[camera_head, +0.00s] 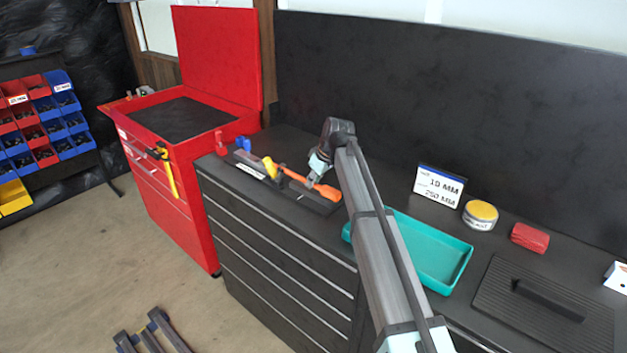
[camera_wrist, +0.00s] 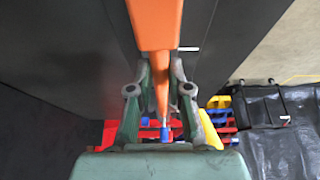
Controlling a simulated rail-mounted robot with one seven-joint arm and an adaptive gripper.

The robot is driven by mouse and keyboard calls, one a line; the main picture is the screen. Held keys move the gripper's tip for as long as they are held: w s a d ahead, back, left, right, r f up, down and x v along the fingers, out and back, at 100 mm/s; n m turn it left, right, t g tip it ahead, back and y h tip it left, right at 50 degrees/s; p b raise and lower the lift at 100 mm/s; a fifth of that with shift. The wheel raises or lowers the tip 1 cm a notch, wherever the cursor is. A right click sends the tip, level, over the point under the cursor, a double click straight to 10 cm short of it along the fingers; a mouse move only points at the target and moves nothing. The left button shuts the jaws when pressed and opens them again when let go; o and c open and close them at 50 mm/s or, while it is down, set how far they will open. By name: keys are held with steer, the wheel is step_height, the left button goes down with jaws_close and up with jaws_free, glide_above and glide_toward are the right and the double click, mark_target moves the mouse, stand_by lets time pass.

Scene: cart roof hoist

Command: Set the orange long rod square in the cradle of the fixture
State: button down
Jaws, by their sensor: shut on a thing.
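The orange long rod (camera_head: 294,176) shows in the head view over the left part of the black bench top, partly hidden by my gripper (camera_head: 312,179). In the wrist view the orange rod (camera_wrist: 154,22) runs from a wide part at the top to a narrower part between my fingers. My gripper (camera_wrist: 162,70) is shut on that narrower part. A low dark block (camera_head: 320,206), which looks like the fixture, lies beneath the rod. Its cradle is mostly hidden, and I cannot tell whether the rod touches it.
A dark rack (camera_head: 257,170) with a white label, a yellow piece (camera_head: 270,166) and blue and red pieces stands left of my gripper. A teal tray (camera_head: 440,252) lies to the right. A black back panel (camera_head: 400,90) stands behind. A red cabinet (camera_head: 172,150) adjoins on the left.

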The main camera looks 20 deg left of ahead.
steer(key=shift+f, duration=0.25)
stand_by(0.5)
steer(key=c, duration=1)
jaws_free()
